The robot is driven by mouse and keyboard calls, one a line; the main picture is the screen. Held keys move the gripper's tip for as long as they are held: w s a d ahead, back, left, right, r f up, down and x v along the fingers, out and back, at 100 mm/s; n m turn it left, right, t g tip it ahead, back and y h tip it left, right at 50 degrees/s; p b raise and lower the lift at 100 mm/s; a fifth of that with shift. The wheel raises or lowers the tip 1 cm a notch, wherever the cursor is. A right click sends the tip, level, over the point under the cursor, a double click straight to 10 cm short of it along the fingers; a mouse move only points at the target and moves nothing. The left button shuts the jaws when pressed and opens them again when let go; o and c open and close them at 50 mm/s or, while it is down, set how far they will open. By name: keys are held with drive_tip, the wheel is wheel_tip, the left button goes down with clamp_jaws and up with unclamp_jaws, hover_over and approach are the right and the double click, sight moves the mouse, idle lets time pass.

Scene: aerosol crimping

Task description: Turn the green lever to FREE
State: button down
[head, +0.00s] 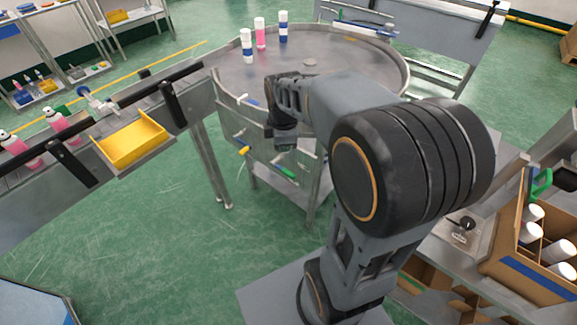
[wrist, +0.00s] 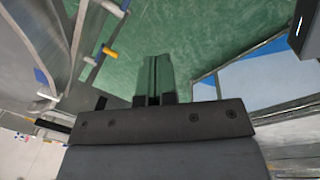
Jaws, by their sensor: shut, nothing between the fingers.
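The green lever (head: 285,172) is a short green handle low on the front of the round steel table, seen in the head view. It lies slanted, and its label cannot be read. I cannot pick it out for certain in the wrist view. My gripper (head: 284,146) points down in front of the table, above the lever in the picture, and appears apart from it. In the wrist view my gripper (wrist: 153,60) has its two narrow fingers together, with nothing between them.
A yellow handle (head: 244,150) sits left of the green lever, and also shows in the wrist view (wrist: 109,52). A blue handle (head: 249,101) is higher on the rim. White-capped cans stand on the round table (head: 225,75). A conveyor with a yellow tray (head: 133,143) is left. Green floor is open below.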

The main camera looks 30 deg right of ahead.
sight(290, 173)
drive_tip(key=w+d+f+n+g, duration=0.1)
drive_tip(key=w+d+f+n, duration=0.35)
drive_tip(key=n, duration=0.35)
drive_tip(key=shift+n, duration=0.3)
drive_tip(key=f, duration=0.4)
drive_tip(key=f+p, duration=0.1)
drive_tip(key=f, duration=0.9)
drive_tip(key=shift+w+a+p, duration=0.1)
drive_tip(key=shift+w+p, duration=0.2)
drive_tip(key=shift+w, duration=0.1)
drive_tip(key=f+b, duration=0.2)
drive_tip(key=shift+s+f+b, duration=0.15)
drive_tip(key=shift+s+b, duration=0.1)
drive_tip(key=shift+b, duration=0.15)
drive_tip(key=shift+r, duration=0.2)
